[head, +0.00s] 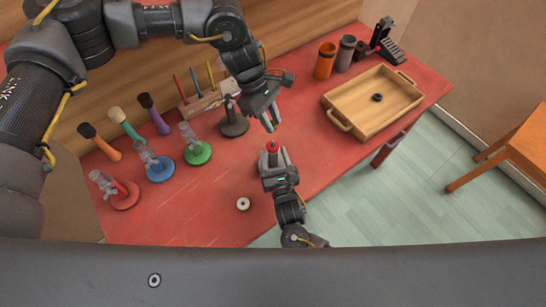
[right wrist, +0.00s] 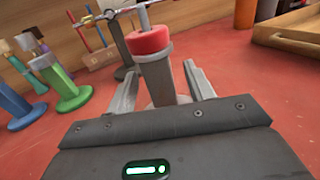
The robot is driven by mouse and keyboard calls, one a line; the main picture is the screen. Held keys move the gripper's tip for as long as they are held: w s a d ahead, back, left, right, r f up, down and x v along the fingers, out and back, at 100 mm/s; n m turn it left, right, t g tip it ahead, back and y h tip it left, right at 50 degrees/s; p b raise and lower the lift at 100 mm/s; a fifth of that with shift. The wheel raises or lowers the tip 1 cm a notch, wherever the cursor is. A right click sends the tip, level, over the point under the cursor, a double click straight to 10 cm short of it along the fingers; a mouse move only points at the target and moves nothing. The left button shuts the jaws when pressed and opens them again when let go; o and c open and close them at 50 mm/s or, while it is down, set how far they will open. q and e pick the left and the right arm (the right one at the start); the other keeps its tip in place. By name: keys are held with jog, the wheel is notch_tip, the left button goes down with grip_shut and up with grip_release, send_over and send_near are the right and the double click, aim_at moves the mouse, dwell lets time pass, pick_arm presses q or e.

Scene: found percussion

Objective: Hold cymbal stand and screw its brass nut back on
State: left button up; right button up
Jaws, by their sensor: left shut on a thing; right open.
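The cymbal stand (right wrist: 156,75) is a grey post with a red felt ring (right wrist: 148,41) and a thin rod on top. It stands upright between the open fingers of my right gripper (right wrist: 157,84), with no clear contact. In the head view the red ring (head: 272,146) shows above my right gripper (head: 274,160). My left gripper (head: 269,122) is just above and slightly left of the stand's top, pointing down at it. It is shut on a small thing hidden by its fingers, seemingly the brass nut. I cannot make out the nut anywhere else.
A dark stand (head: 233,124) is close left of my grippers. Red (head: 123,197), blue (head: 158,170) and green (head: 198,154) stands are further left. A pale ring (head: 243,204) lies near the front edge. A wooden tray (head: 343,121) is at right; red tabletop between is clear.

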jog(key=shift+w+a, duration=0.15)
jog(key=shift+w, duration=0.45)
jog(key=shift+c, duration=0.2)
grip_shut()
